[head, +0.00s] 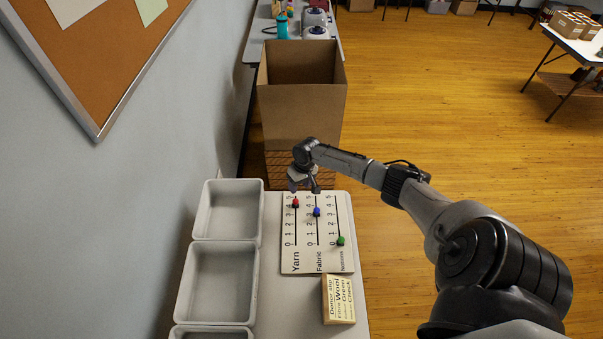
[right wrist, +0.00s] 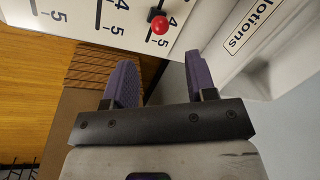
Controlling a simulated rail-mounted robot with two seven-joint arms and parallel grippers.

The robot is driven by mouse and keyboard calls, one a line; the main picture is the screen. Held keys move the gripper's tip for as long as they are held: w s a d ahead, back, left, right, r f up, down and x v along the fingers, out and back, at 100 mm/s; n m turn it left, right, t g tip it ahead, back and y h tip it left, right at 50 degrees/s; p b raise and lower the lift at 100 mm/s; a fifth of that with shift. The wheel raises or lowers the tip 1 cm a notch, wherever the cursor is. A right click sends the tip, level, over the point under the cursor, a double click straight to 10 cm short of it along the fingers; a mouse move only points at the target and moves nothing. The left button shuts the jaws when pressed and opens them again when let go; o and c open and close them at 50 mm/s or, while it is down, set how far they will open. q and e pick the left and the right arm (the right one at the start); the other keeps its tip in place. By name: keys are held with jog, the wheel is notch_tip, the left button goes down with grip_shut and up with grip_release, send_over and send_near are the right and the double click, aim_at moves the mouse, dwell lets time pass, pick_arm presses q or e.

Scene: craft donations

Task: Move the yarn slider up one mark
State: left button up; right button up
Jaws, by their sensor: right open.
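The yarn slider has a red knob (head: 295,203) on the left track of a white board (head: 328,262) marked 0 to 5. In the head view it sits near the 4, though the exact mark is hard to tell. The red knob also shows in the right wrist view (right wrist: 159,27), beyond the fingertips and between their lines. My right gripper (head: 304,188) is open and empty at the board's far edge, by the 5 end. Its two purple fingers (right wrist: 158,62) are apart and do not touch the knob. My left gripper is out of view.
The fabric slider's blue knob (head: 317,212) and the notions slider's green knob (head: 341,240) are to the right. Grey bins (head: 223,283) line the left side. A word-covered block (head: 339,299) lies in front, and a cardboard box (head: 301,115) stands behind.

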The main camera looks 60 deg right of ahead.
jog(key=shift+s+d+r, duration=0.1)
jog(key=shift+d+r, duration=0.05)
jog(key=shift+r, duration=0.75)
jog(key=shift+s+d+r, duration=0.1)
jog(key=shift+d+r, duration=0.05)
jog(key=shift+r, duration=0.75)
jog(key=shift+s+d+r, duration=0.1)
jog(key=shift+d+r, duration=0.05)
jog(key=shift+r, duration=0.75)
